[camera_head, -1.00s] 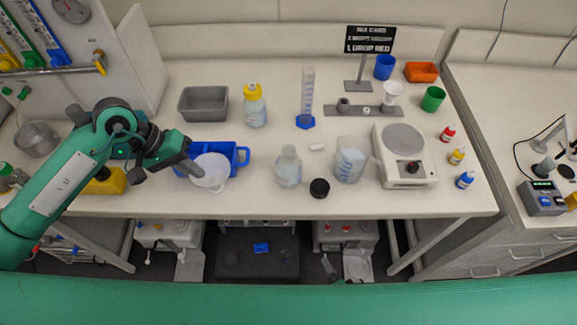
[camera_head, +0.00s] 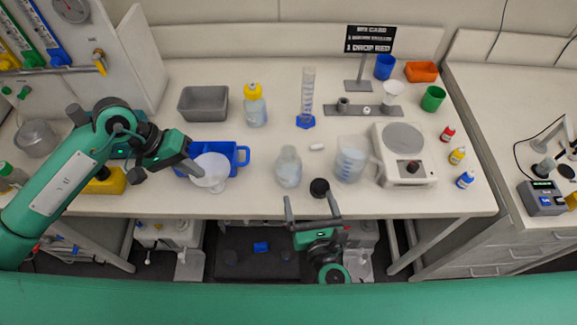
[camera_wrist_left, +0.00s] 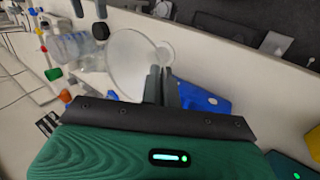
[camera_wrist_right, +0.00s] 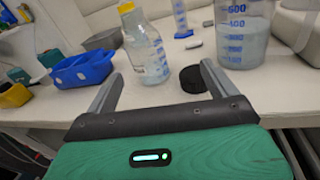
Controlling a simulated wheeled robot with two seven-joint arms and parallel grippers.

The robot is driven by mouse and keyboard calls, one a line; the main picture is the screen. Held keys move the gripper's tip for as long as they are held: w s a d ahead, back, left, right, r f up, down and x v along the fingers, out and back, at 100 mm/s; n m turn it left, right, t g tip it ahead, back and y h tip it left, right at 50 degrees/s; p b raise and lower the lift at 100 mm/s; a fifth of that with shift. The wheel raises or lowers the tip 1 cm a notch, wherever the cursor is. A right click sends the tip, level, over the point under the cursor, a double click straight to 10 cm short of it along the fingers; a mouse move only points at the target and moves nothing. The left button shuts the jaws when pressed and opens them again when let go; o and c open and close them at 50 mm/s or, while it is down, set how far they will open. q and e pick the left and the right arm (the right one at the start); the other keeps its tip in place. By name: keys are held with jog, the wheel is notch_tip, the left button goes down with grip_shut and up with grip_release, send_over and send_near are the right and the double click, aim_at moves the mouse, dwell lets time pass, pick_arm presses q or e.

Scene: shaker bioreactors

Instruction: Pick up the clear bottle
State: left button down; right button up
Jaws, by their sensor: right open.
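The clear bottle (camera_head: 288,168) stands upright and uncapped near the front of the bench, with pale liquid inside. In the right wrist view the bottle (camera_wrist_right: 147,55) is ahead, between the lines of the two fingers. My right gripper (camera_head: 311,210) is open and empty at the bench's front edge, short of the bottle and not touching it. A black cap (camera_head: 320,187) lies right of the bottle.
A beaker (camera_head: 350,162) with liquid and a scale (camera_head: 403,170) stand right of the bottle. A yellow-capped bottle (camera_head: 256,108) and a measuring cylinder (camera_head: 307,95) stand behind. A blue tray (camera_head: 238,158) is at the left. A small white piece (camera_head: 317,147) lies behind the cap.

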aim_at(294, 174)
jog(key=shift+w+a+r+n+y, duration=0.15)
jog(key=shift+w+a+n+y, duration=0.3)
jog(key=shift+n+y, duration=0.2)
jog(key=shift+w+a+r+n+y, duration=0.15)
jog(key=shift+w+a+n+y, duration=0.2)
jog(key=shift+w+n+y, duration=0.3)
jog(key=x, duration=0.7)
jog(key=shift+a+f, duration=0.1)
pick_arm(q)
jog(key=shift+w, duration=0.1)
pick_arm(e)
jog(key=x, duration=0.4)
jog(key=shift+w+a+f, duration=0.1)
jog(key=shift+w+f, duration=0.1)
jog(key=shift+f, duration=0.05)
jog(key=shift+c, duration=0.2)
jog(key=shift+r, duration=0.1)
jog(key=c, duration=1.2)
jog(key=shift+r, duration=0.1)
notch_tip(294, 174, up, 10)
jog(key=shift+f, duration=0.1)
